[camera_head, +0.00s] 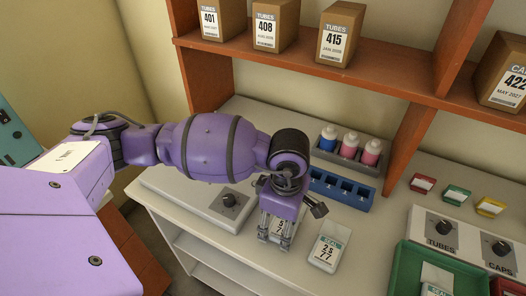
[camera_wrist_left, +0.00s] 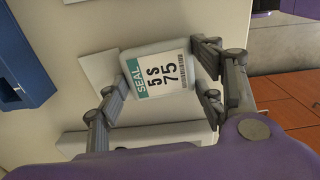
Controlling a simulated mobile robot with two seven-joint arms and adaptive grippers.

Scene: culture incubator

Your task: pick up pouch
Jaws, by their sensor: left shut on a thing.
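My left gripper (camera_head: 275,238) points down over the white counter and is shut on a white pouch (camera_head: 285,224). The fingers partly cover this pouch in the head view. In the left wrist view the pouch (camera_wrist_left: 158,78) sits between the fingers, with a teal SEAL strip and the label "5 S 75". A second white pouch (camera_head: 327,248), also labelled SEAL, lies on the counter just right of the gripper. I cannot tell whether the held pouch touches the counter. My right gripper is not in view.
A blue rack (camera_head: 341,188) and a tray of capped bottles (camera_head: 349,151) stand behind. A green tray (camera_head: 412,262) is at right. Boxes (camera_head: 341,34) line the shelf above.

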